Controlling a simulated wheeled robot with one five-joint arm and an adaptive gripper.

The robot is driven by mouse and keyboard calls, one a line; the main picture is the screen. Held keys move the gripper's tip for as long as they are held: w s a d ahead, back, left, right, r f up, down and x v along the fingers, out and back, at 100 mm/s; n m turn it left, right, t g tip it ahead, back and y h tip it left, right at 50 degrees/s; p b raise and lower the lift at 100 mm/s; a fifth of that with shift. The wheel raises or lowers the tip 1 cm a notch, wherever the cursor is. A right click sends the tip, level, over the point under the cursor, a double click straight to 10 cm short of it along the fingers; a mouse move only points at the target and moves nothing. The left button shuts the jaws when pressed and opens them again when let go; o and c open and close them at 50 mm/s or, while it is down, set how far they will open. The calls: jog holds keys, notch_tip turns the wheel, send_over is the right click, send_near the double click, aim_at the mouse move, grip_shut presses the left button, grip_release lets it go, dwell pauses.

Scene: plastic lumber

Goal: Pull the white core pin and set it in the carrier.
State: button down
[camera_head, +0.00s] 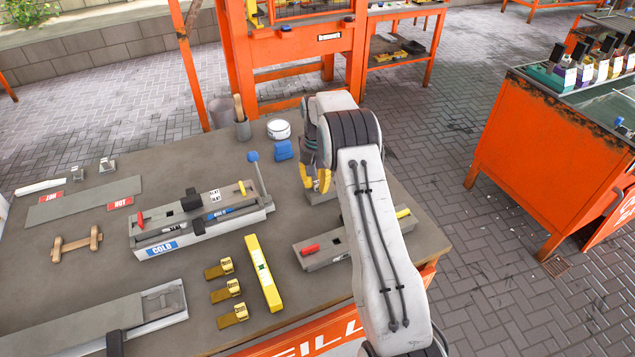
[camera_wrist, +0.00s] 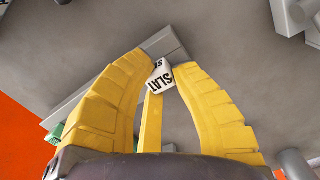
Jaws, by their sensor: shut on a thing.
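My gripper (camera_head: 318,182) is over the back right part of the workbench, just above a small grey block (camera_head: 321,197). In the wrist view its yellow fingers (camera_wrist: 158,100) are shut on a thin yellow piece (camera_wrist: 152,122). A white tag reading SLAT (camera_wrist: 160,77) shows at the fingertips, by the end of that piece. I cannot tell whether a white pin is part of what I hold. A white rod (camera_head: 40,187) lies at the far left of the bench. No carrier can be made out for certain.
A long mould marked COLD (camera_head: 160,247) with an upright blue-knobbed lever (camera_head: 253,158) is left of my gripper. A second mould (camera_head: 318,255) is in front, partly behind my arm. A yellow level (camera_head: 263,273) and several brass clips (camera_head: 226,291) lie nearby.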

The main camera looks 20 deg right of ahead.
jog(key=shift+f, duration=0.2)
jog(key=c, duration=0.5)
grip_release()
jog(key=shift+c, duration=0.2)
jog(key=shift+r, duration=0.1)
jog(key=shift+r+p, duration=2.35)
jog(key=shift+r, duration=1.1)
jog(key=shift+r, duration=0.1)
